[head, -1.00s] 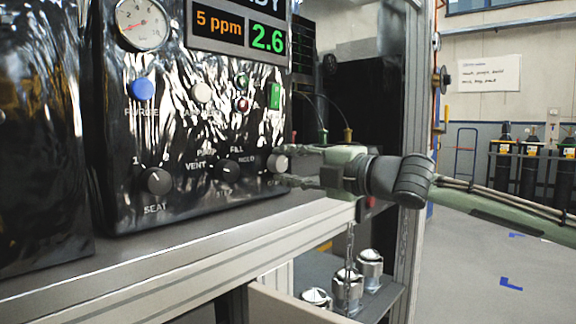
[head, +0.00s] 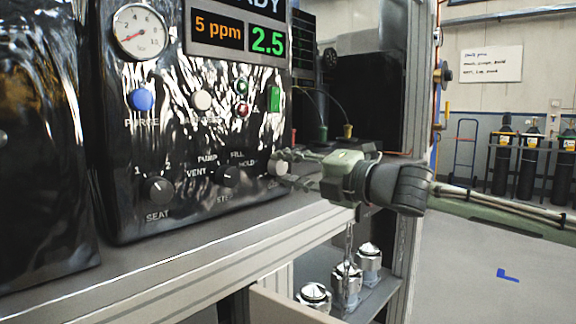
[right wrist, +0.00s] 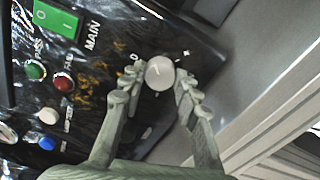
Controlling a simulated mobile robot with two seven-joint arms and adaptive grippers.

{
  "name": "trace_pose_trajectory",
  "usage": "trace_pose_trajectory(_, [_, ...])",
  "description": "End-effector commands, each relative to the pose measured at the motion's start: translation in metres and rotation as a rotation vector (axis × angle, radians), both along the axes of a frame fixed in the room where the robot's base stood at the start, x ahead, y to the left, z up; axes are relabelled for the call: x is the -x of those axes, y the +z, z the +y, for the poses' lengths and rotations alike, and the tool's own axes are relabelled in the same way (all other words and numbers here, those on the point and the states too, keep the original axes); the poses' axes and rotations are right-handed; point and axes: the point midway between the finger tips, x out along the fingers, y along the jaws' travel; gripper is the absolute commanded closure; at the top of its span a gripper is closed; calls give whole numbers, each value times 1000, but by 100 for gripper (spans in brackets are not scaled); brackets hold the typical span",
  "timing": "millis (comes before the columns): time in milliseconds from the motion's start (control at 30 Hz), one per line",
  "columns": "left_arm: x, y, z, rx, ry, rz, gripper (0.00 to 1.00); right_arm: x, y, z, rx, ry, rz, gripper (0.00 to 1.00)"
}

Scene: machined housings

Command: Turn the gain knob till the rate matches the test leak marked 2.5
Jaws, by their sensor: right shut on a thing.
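The gain knob (head: 279,168), a small pale round knob, is at the lower right of the black glossy panel. My right gripper (head: 284,169) comes in from the right and is shut on it. In the right wrist view the knob (right wrist: 160,73) sits between the two fingers, with a thin mark on its face. The green display (head: 267,41) reads 2.5, and the orange display (head: 217,29) beside it reads 5 ppm. My left gripper is not in view. A part marked 2.5 cannot be made out.
The panel also bears a seat knob (head: 158,189), a black selector knob (head: 227,175), a blue button (head: 140,99) and a dial gauge (head: 139,31). Several metal-capped cylinders stand on a lower shelf (head: 378,291). The floor at right is open.

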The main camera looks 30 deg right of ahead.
Motion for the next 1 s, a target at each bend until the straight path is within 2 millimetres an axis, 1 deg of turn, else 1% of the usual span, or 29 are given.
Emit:
trace_pose_trajectory(67, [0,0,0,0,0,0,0,0,0,0,-1,1,0,98])
trace_pose_trajectory(100, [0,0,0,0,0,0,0,0,0,0,-1,1,0,68])
trace_pose_trajectory(267, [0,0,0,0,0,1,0,0,0,0,-2,1,1,48])
trace_pose_trajectory(533, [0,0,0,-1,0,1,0,0,0,0,-2,0,1,48])
trace_pose_trajectory(667, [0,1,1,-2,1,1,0,6,0,-3,-1,-2,1,48])
trace_pose_trajectory(767, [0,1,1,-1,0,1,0,18,-1,-8,3,-4,1,48])
trace_pose_trajectory(867, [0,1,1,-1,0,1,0,34,0,-14,6,-6,1,48])
trace_pose_trajectory(1000, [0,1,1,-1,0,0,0,61,2,-23,6,-5,-3,48])
